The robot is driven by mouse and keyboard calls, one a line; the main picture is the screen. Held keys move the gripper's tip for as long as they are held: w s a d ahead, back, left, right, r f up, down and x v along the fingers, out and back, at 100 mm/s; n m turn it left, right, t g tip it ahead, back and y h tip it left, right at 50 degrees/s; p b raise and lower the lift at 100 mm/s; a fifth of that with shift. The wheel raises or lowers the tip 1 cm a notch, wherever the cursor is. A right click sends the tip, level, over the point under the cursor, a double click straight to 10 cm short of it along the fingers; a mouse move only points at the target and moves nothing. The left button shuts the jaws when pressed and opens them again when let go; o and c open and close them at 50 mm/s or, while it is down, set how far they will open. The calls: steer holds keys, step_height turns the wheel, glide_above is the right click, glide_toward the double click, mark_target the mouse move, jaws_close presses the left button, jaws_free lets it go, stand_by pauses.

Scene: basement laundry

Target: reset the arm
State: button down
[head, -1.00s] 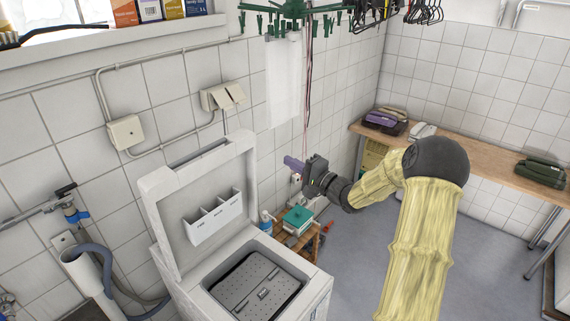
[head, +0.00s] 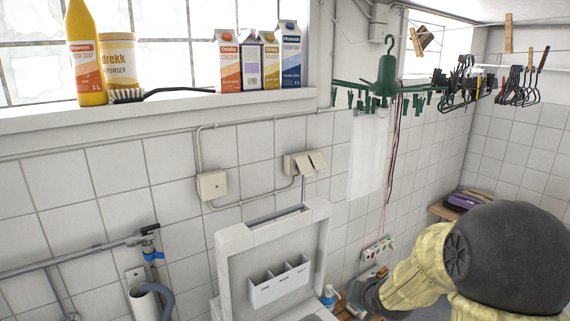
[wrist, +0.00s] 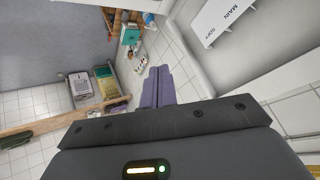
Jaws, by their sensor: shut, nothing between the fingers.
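My gripper (wrist: 160,84) shows in the wrist view with its two purple fingers pressed together, shut and empty. It hangs in free air, with floor and the tiled wall beyond it. In the head view my arm fills the lower right, with its dark rounded joint and yellow sleeve. The fingers cannot be made out there.
The open-lidded washing machine (head: 229,262) stands left of my arm. A green hanging dryer (head: 381,82) and black hangers (head: 465,85) hang above. Cartons (head: 291,58) and an orange bottle (head: 86,60) stand on the windowsill. A wooden bench (wrist: 42,125) shows in the wrist view.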

steer(key=s+a+f+n+g, duration=0.1)
steer(key=s+n+g, duration=0.1)
steer(key=s, duration=0.7)
steer(key=s+a+f+n+g, duration=0.1)
steer(key=s+g, duration=0.3)
steer(key=s, duration=0.6)
steer(key=shift+a+f+n+h+b, duration=0.15)
steer(key=shift+a+n+h+b, duration=0.2)
steer(key=shift+a+n, duration=0.35)
